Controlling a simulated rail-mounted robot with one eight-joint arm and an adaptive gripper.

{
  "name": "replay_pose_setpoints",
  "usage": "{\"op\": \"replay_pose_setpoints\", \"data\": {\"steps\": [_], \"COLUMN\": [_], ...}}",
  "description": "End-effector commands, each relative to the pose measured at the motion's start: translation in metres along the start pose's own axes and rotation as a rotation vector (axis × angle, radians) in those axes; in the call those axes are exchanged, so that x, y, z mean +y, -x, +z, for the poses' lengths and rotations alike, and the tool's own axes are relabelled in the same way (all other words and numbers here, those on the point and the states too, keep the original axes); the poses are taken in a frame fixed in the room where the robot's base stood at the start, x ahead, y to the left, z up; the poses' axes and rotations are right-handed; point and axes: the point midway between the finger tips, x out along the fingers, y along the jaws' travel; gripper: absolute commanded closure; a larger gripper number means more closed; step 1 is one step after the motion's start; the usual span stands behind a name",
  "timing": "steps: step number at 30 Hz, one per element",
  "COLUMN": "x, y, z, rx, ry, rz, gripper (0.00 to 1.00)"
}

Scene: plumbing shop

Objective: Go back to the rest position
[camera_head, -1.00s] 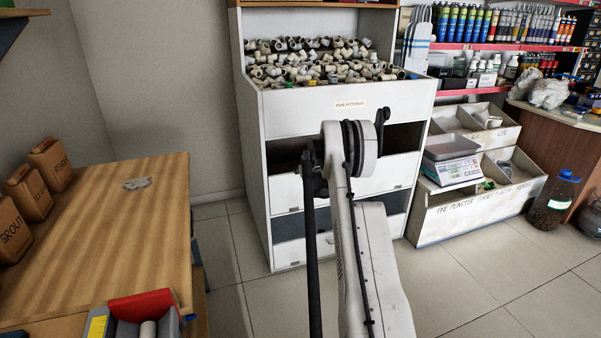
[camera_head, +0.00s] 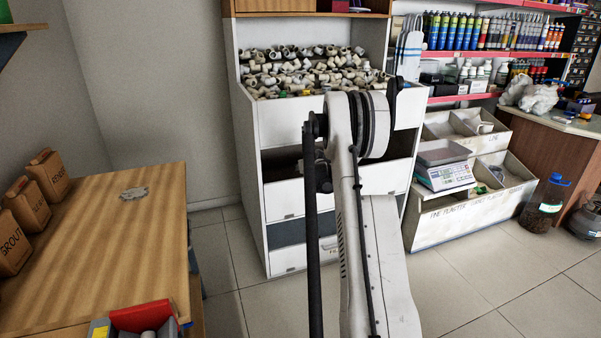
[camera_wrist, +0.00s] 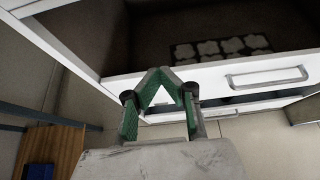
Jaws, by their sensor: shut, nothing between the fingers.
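My gripper (camera_wrist: 161,84) shows in the wrist view with its green-padded fingers drawn together at the tips, holding nothing. In the head view my arm rises in front of the white fittings cabinet and hides the gripper. The cabinet (camera_head: 250,170) has a top bin full of pipe fittings (camera_head: 305,70). Below it is a dark opening, also seen in the wrist view behind the gripper. A white drawer front with a metal handle (camera_wrist: 268,78) lies just beyond the fingers in the wrist view. I cannot tell whether they touch.
A wooden table (camera_head: 110,240) stands at left with boxes (camera_head: 48,178) and a red bin (camera_head: 145,318). At right are a scale (camera_head: 443,175), white divided bins (camera_head: 430,232), a bottle (camera_head: 545,203) and stocked shelves. Tiled floor is clear between table and cabinet.

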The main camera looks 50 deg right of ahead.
Motion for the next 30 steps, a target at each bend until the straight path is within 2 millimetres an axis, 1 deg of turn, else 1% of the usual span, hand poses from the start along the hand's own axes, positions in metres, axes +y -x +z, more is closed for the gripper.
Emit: {"op": "replay_pose_setpoints", "data": {"steps": [3, 11, 14, 17, 20, 21, 23, 24, 26, 27, 29, 30], "x": [0.0, 0.001, 0.012, 0.036, 0.072, 0.088, 0.11, 0.124, 0.146, 0.16, 0.18, 0.193], "y": [0.004, 0.005, 0.012, 0.029, 0.056, 0.068, 0.087, 0.1, 0.12, 0.134, 0.154, 0.169], "z": [0.004, 0.005, 0.013, 0.03, 0.051, 0.06, 0.071, 0.078, 0.087, 0.092, 0.099, 0.103], "rx": [0.0, 0.0, 0.005, 0.016, 0.03, 0.036, 0.042, 0.045, 0.049, 0.051, 0.052, 0.052], "ry": [0.0, 0.003, 0.04, 0.136, 0.282, 0.348, 0.447, 0.512, 0.611, 0.674, 0.773, 0.838], "rz": [0.0, 0.001, 0.01, 0.029, 0.06, 0.074, 0.095, 0.109, 0.13, 0.145, 0.167, 0.181], "gripper": [1.0, 1.0, 1.0, 1.0, 1.0, 1.0, 1.0, 1.0, 1.0, 1.0, 1.0, 1.0]}}
